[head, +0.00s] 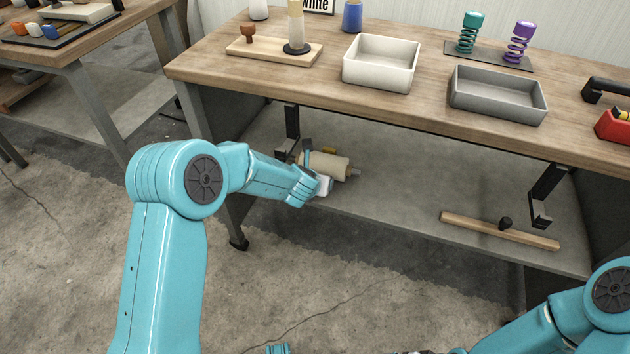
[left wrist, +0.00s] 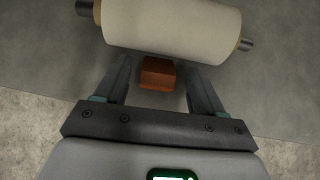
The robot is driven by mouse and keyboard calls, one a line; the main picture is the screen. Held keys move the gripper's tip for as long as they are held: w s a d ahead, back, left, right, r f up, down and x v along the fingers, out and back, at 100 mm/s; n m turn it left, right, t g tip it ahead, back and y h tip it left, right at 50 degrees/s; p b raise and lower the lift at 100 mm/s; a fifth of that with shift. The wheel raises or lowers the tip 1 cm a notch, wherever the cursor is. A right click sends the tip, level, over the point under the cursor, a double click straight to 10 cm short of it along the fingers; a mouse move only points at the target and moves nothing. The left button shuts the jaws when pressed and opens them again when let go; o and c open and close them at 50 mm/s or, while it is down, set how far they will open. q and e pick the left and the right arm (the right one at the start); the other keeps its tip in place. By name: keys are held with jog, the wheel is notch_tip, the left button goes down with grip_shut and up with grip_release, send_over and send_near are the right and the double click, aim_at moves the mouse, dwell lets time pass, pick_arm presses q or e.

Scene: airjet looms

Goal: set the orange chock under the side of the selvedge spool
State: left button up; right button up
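The selvedge spool (head: 335,166), a cream roll with metal shaft ends, lies on its side on the grey lower shelf under the bench. It also fills the top of the left wrist view (left wrist: 172,22). The orange chock (left wrist: 158,74) sits against or very near the spool's near side; I cannot tell if they touch. My left gripper (left wrist: 157,72) is open, its fingers on either side of the chock with a gap at each side. In the head view my left gripper (head: 323,186) is in front of the spool and hides the chock.
A small yellow-orange piece (head: 328,150) shows behind the spool. A wooden bar with a dark knob (head: 500,231) lies on the shelf (head: 400,190) to the right. Dark brackets (head: 292,121) hang under the bench top (head: 420,105). The shelf between spool and bar is clear.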

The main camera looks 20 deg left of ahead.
pick_arm(q)
jog(key=shift+r, duration=0.2)
jog(key=shift+s+r+p, duration=0.2)
jog(key=shift+r+p, duration=0.05)
jog(key=shift+p, duration=0.05)
jog(key=s+b, duration=0.2)
jog(key=s, duration=1)
jog(key=shift+s+d+b, duration=0.2)
jog(key=shift+d+b, duration=0.05)
jog(key=shift+b, duration=0.1)
jog(key=shift+r, duration=0.15)
